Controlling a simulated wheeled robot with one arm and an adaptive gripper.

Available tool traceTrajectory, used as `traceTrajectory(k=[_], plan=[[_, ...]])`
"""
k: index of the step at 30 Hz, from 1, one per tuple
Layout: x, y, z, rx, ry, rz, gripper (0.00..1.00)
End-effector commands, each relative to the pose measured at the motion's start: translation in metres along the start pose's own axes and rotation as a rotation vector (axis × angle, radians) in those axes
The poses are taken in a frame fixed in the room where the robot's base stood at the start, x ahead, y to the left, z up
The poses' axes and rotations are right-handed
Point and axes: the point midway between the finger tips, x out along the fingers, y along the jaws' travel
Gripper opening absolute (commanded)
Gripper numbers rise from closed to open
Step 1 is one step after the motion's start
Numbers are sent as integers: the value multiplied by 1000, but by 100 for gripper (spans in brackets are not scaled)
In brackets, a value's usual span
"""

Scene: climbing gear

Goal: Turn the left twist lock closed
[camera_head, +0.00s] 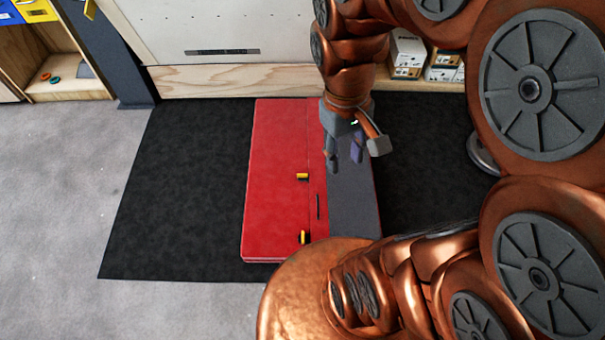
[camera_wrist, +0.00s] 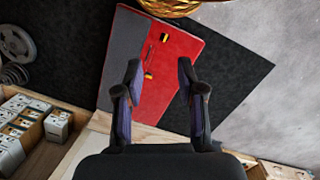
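A red flat case or pad (camera_head: 272,150) with a grey strip along its right side lies on the floor mat. It also shows in the wrist view (camera_wrist: 180,58). Two small black-and-yellow twist locks sit on it: the farther lock (camera_head: 302,177), lying crosswise in the head view, and the nearer lock (camera_head: 304,238), pointing lengthwise. In the wrist view the farther lock (camera_wrist: 149,76) shows between the fingers and the nearer lock (camera_wrist: 164,38) above it. I cannot tell which is the left one. My gripper (camera_head: 345,160) is open and empty, above the pad; its fingers (camera_wrist: 157,68) are wide apart.
A black mat (camera_head: 170,180) surrounds the pad, with free grey floor to the left. A dark slot or handle (camera_head: 318,206) lies near the locks. A wooden shelf with white boxes (camera_head: 407,50) stands at the back. My arm covers the right side.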

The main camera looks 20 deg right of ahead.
Motion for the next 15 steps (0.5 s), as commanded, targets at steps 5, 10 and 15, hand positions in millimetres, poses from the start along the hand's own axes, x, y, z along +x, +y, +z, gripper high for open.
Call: traceTrajectory(k=[5, 10, 15], plan=[[29, 24, -45, -24, 2, 24, 39], [50, 43, -87, -63, 3, 53, 39], [76, 60, -130, -112, 0, 84, 39]])
